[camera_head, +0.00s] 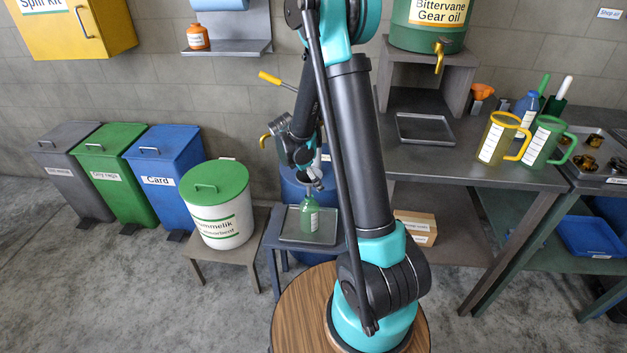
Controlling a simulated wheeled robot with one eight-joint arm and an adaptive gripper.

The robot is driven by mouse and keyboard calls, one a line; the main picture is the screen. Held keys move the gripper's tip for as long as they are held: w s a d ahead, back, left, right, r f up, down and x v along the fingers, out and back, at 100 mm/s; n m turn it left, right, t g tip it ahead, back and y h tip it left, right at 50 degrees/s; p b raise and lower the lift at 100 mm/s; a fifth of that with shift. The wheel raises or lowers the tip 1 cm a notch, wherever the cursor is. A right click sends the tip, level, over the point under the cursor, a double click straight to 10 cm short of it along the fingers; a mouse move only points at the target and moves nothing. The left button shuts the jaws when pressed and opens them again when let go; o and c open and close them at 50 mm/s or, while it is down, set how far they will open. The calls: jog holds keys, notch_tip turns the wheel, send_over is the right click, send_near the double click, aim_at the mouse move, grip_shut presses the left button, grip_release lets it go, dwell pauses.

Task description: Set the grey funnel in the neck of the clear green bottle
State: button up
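The clear green bottle (309,217) stands upright on a grey tray (291,238) on a low blue stand, left of my arm. A small grey shape at the bottle's top, which looks like the grey funnel (315,178), sits just under my gripper (304,161). My gripper points down above the bottle. It is too small and dark to tell whether its fingers touch the funnel or are open. I cannot tell whether the funnel's spout is inside the neck or just above it.
A white bin with a green lid (215,204) stands left of the tray. A blue drum (296,187) is close behind the bottle. The workbench (437,167) at right holds two jugs, an orange funnel (481,91) and an empty tray (425,129). A yellow-handled tool (270,78) shows behind my arm.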

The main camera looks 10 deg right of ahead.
jog(key=shift+f, duration=2.3)
dwell(1.8)
jog(key=o, duration=1)
jog(key=shift+r, duration=0.1)
jog(key=shift+r, duration=3.4)
